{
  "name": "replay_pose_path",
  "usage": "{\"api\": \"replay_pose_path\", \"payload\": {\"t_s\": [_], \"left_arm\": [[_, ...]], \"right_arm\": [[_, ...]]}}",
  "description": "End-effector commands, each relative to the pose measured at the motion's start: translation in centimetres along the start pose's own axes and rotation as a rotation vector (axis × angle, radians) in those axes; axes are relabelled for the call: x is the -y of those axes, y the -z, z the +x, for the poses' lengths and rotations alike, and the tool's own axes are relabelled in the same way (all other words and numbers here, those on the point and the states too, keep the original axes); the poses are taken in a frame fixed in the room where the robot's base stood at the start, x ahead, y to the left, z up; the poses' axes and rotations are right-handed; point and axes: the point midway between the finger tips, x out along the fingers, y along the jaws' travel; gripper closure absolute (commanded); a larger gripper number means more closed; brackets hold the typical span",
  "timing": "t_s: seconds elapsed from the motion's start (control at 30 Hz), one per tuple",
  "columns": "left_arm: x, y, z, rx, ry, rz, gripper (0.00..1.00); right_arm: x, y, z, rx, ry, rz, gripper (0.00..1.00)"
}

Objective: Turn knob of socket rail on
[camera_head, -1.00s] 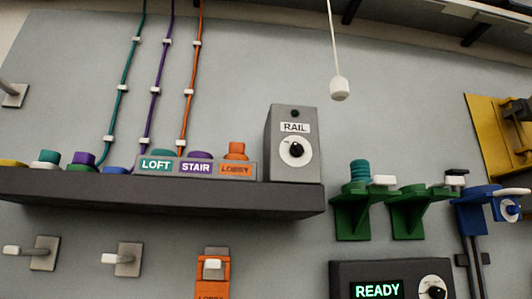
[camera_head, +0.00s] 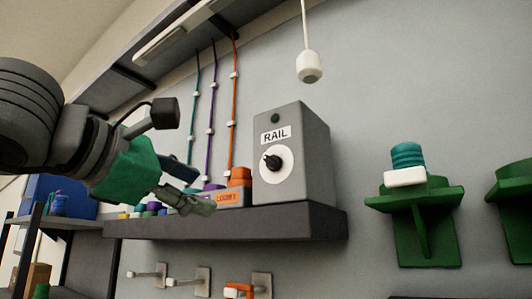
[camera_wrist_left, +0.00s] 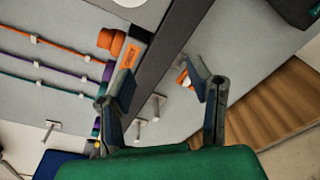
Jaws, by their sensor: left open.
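The socket rail box (camera_head: 315,160) is a grey case labelled RAIL, standing on a dark shelf. Its black knob (camera_head: 271,162) sits on a white round dial (camera_head: 284,165), below a small dark green lamp (camera_head: 275,118). My left gripper (camera_head: 197,187), with a green body, is left of the box, in front of the shelf's coloured plugs. Its fingers are apart and empty, and it does not touch the knob. In the left wrist view the open gripper (camera_wrist_left: 163,82) shows below the box, whose white dial (camera_wrist_left: 130,2) is cut by the top edge. My right gripper is not in view.
The dark shelf (camera_head: 240,221) runs under the box. An orange plug (camera_head: 239,177) stands close to the box's left side. A white pull cord (camera_head: 310,68) hangs above right. Green brackets (camera_head: 425,230) stand to the right. Wall hooks (camera_head: 200,280) are below the shelf.

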Motion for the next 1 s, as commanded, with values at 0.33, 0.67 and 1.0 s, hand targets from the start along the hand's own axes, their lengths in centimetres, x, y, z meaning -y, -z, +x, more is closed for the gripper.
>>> {"api": "replay_pose_path", "payload": {"t_s": [0.33, 0.67, 1.0], "left_arm": [[-1.6, -8.1, -1.4, 0.096, -0.026, -0.078, 0.53], [-2.5, -7.6, 4.7, 0.097, -0.031, -0.083, 0.53], [-2.6, -8.4, 9.6, 0.098, -0.031, -0.082, 0.53]], "right_arm": [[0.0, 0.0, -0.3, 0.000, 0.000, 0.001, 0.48], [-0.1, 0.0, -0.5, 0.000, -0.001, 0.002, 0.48], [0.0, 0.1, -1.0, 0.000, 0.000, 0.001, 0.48]]}}
